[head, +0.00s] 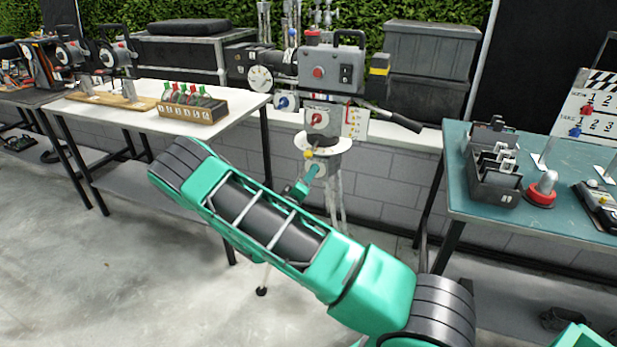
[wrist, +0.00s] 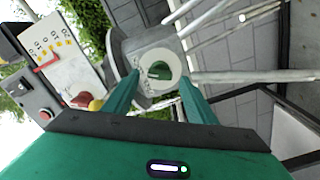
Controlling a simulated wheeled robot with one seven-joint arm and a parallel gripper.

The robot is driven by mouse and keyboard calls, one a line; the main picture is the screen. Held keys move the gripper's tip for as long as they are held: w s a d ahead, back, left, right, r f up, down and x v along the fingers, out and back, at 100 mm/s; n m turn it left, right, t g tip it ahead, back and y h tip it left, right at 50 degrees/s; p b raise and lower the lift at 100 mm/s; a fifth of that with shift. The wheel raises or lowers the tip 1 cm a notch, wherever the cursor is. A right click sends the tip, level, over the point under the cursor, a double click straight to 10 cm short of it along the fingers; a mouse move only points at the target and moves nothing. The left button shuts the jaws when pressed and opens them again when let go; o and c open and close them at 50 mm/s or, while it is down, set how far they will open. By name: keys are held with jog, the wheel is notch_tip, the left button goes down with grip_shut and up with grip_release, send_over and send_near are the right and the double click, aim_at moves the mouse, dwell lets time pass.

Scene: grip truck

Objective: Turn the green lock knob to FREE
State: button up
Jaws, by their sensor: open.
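The green lock knob (wrist: 159,70) sits on a round white dial plate on a grey housing (wrist: 126,47), in the upper middle of the wrist view. My gripper (wrist: 160,80) is open, its two teal fingers spread to the left and right of the knob. I cannot tell whether either finger touches it. The marks around the dial are too small to read. In the head view my gripper (head: 308,180) is at the tripod head, below the camera rig (head: 330,65); the green knob cannot be made out there.
A red knob (head: 317,119), a marked plate (head: 355,121) and a yellow knob (head: 308,154) are close above my gripper. The rig's black handle (head: 398,119) sticks out right. A white table (head: 150,92) stands left and a teal table (head: 565,165) right.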

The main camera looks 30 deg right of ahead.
jog(key=shift+x, duration=1)
jog(key=c, duration=1.1)
